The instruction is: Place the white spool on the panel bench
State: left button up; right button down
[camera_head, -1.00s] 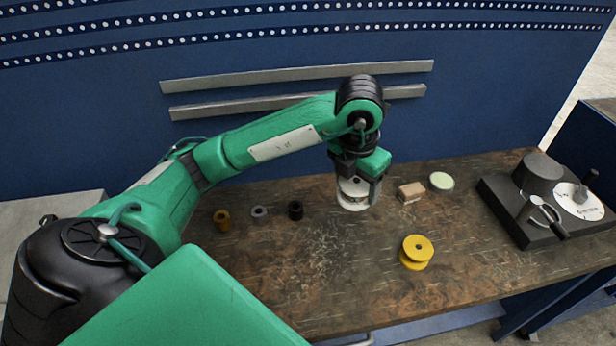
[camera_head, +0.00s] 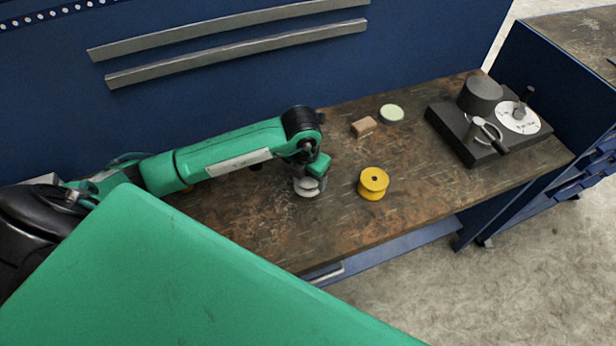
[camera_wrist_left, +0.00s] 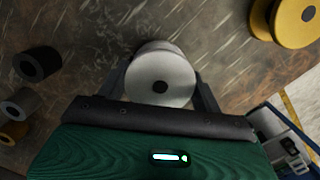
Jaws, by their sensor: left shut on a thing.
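The white spool (camera_head: 306,190) is between the fingers of my left gripper (camera_head: 310,181), which is shut on it. The wrist view shows the white spool (camera_wrist_left: 161,72) end-on, with a dark centre hole and a finger on each side. The spool is over the wooden top of the bench (camera_head: 240,222) in front of the blue panel. I cannot tell whether it touches the top. A yellow spool (camera_head: 373,183) stands to its right; it also shows in the wrist view (camera_wrist_left: 290,22). My right gripper is out of view.
A tan block (camera_head: 363,127) and a pale green disc (camera_head: 391,114) lie behind. A dark device (camera_head: 490,120) stands at the bench's right end. A second wooden-topped bench (camera_head: 575,35) is at the upper right. In the wrist view, a black ring (camera_wrist_left: 38,63) lies at the left.

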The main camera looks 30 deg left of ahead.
pick_arm(q)
jog(key=shift+f, duration=0.9)
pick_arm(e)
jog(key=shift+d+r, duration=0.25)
pick_arm(q)
jog(key=shift+f, duration=0.25)
jog(key=o, duration=1)
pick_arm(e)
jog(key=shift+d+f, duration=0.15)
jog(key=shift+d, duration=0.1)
